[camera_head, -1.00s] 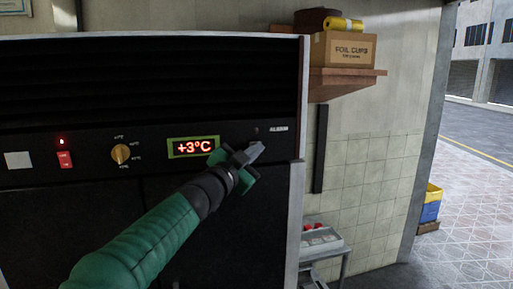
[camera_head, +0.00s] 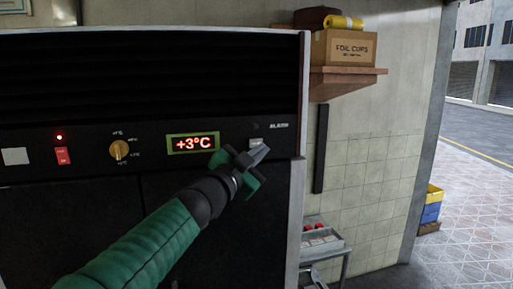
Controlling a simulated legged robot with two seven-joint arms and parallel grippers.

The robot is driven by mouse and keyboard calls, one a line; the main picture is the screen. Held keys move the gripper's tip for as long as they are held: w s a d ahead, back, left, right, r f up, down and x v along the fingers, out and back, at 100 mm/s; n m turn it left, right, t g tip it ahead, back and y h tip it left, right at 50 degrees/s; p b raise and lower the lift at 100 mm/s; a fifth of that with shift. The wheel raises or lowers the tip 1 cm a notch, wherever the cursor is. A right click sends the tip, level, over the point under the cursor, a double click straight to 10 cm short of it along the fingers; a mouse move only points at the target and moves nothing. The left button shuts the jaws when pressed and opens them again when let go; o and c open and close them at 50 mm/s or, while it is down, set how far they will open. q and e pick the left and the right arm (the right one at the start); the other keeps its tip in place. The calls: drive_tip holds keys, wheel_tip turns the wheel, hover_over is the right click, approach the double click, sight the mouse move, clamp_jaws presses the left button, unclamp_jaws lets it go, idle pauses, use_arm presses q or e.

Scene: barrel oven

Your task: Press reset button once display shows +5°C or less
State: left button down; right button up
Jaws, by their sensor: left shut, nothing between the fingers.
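The display (camera_head: 193,143) on the black control panel reads +3°C in red inside a green frame. Right of it, under the small "ALARM" label (camera_head: 279,126), a pale button (camera_head: 256,142) shows just above my fingertips; its lettering is too small to read. The lamp beside the label looks dark. My left gripper (camera_head: 262,153) is shut and empty, its tips at the lower edge of the pale button in the picture. I cannot tell whether they touch it. My right gripper is not in view.
The panel also carries a yellow dial (camera_head: 119,150), a red switch (camera_head: 63,156) under a lit red lamp, and a white square (camera_head: 15,156). A shelf (camera_head: 345,80) with a foil cups box (camera_head: 343,48) juts out at the right.

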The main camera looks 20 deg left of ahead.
use_arm(q)
drive_tip(key=shift+s+d+b, duration=0.15)
drive_tip(key=shift+s+d, duration=0.3)
drive_tip(key=shift+s, duration=0.15)
drive_tip(key=shift+s+d+b, duration=0.15)
drive_tip(key=shift+s+d, duration=0.25)
drive_tip(key=shift+s, duration=0.2)
drive_tip(key=shift+a, duration=0.1)
drive_tip(key=s+a+f+n+g+y+b, duration=0.1)
drive_tip(key=s+f+n+g+b, duration=0.15)
drive_tip(key=f, duration=0.95)
drive_tip(key=s+a+f+n+g+y+b, duration=0.1)
drive_tip(key=f+n+g+y+b, duration=0.15)
drive_tip(key=f, duration=0.95)
drive_tip(key=s+a+f+n+g+y+b, duration=0.1)
drive_tip(key=f+g+b, duration=0.15)
drive_tip(key=f, duration=0.95)
drive_tip(key=s+d+f+n+g+b, duration=0.1)
drive_tip(key=s+f+g+b, duration=0.2)
drive_tip(key=s+f, duration=0.9)
drive_tip(key=s+d+f+n+g+b, duration=0.1)
drive_tip(key=s+f+g, duration=0.5)
drive_tip(key=s+f, duration=0.7)
wheel_tip(320, 180, down, 5)
drive_tip(key=shift+d+n+h+b, duration=0.15)
drive_tip(key=shift+n+h+b, duration=0.2)
drive_tip(key=shift+n+b, duration=0.6)
